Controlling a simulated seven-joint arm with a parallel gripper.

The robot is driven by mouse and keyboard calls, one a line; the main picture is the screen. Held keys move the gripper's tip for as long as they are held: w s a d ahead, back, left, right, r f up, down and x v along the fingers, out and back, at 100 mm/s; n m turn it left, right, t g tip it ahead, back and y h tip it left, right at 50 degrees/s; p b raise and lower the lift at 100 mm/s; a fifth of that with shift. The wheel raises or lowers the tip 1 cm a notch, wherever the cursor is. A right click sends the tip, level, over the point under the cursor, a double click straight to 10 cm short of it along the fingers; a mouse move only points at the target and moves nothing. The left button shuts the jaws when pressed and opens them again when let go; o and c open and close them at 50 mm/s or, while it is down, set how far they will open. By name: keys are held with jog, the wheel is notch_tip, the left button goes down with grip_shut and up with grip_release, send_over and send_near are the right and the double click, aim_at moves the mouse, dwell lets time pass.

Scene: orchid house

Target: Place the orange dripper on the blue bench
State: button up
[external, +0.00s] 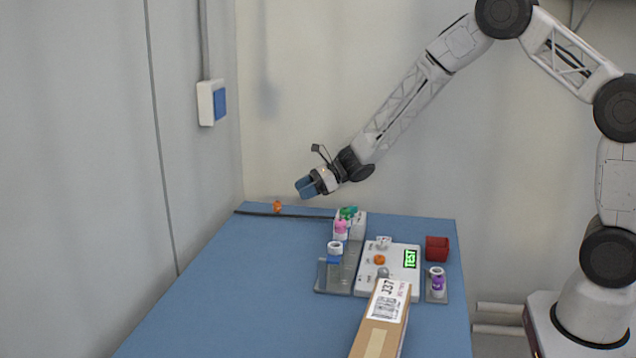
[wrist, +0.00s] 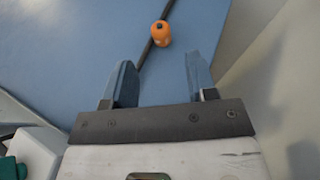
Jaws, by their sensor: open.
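The orange dripper (external: 277,206) is a small orange piece at the far left part of the blue bench (external: 215,300), beside or on a thin dark strip. In the wrist view the orange dripper (wrist: 161,34) sits over the dark strip, beyond the fingertips and roughly between their lines. My gripper (external: 303,188) is above the bench's back edge, to the right of the dripper and higher. In the wrist view my gripper (wrist: 160,75) has its two blue-grey fingers apart with nothing between them.
A white device (external: 402,258) with a green TEST display stands mid-bench. Near it are a grey tray (external: 328,277) with bottles, a red box (external: 437,249), a purple-labelled bottle (external: 437,283) and a cardboard box (external: 380,330). Walls border the back and left. The bench's left front is clear.

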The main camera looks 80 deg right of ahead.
jog(key=s+a+r+m+g+h, duration=0.1)
jog(key=s+a+r+m+h, duration=0.3)
jog(key=s+r+m, duration=0.5)
jog(key=s+a+r+m+g+h, duration=0.1)
jog(key=s+a+r+m+h, duration=0.35)
jog(key=r+m, duration=0.7)
jog(key=s+a+r+m+g, duration=0.1)
jog(key=s+a+m, duration=0.4)
jog(key=s, duration=0.8)
jog(key=s+a+r+m+g+y, duration=0.1)
jog(key=s+a+m+g, duration=0.3)
jog(key=s+m, duration=0.5)
jog(key=s+a+r+m+g+y, duration=0.1)
jog(key=s+a+m, duration=0.6)
jog(key=s, duration=1)
jog(key=shift+s+a+r+g, duration=0.25)
jog(key=shift+a+g, duration=0.2)
jog(key=shift+g, duration=0.25)
